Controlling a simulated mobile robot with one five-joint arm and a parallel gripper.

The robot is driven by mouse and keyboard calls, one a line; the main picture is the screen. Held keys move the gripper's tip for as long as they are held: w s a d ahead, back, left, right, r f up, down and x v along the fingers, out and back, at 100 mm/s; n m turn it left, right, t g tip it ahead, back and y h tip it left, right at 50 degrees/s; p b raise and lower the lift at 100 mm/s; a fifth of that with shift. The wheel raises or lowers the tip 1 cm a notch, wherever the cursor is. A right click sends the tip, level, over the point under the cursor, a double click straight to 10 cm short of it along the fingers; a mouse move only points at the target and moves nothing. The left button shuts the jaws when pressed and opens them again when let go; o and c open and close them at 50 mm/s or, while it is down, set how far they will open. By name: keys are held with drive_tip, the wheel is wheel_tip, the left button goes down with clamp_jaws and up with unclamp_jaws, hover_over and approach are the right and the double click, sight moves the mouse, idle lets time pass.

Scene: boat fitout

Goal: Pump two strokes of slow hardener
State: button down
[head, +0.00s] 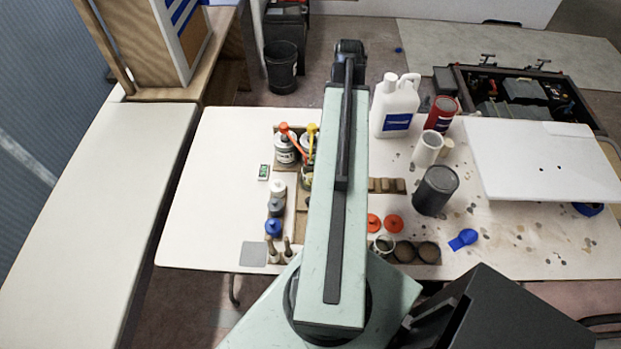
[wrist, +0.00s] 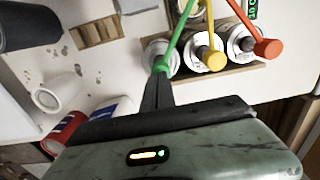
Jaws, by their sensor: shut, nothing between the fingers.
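Three pump bottles stand side by side in a wooden rack in the wrist view: one with a green pump (wrist: 176,40), one with a yellow pump (wrist: 209,53) and one with an orange pump (wrist: 267,47). Their labels are too small to read, so I cannot tell which is slow hardener. My gripper (wrist: 159,80) is shut and empty, its tips at the green pump's head; I cannot tell if they touch it. In the head view the orange pump (head: 290,137) and yellow pump (head: 312,136) show left of my arm, which hides the green pump and my gripper.
A cup (head: 306,180) sits in front of the pumps. A white jug (head: 396,107), a red can (head: 440,115) and a dark cylinder (head: 435,190) stand right of my arm. Small bottles (head: 275,207) line the rack's left side. The table's left part (head: 205,190) is clear.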

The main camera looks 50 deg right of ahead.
drive_tip(key=shift+f, duration=0.1)
drive_tip(key=shift+f+b, duration=2.05)
drive_tip(key=shift+b, duration=0.1)
drive_tip(key=shift+r, duration=0.1)
drive_tip(key=shift+r+p, duration=2.1)
drive_tip(key=shift+p, duration=0.1)
drive_tip(key=shift+f, duration=0.15)
drive_tip(key=shift+f+b, duration=1.95)
drive_tip(key=shift+b, duration=0.15)
drive_tip(key=shift+r, duration=0.1)
drive_tip(key=shift+r+p, duration=1.95)
drive_tip(key=shift+p, duration=0.1)
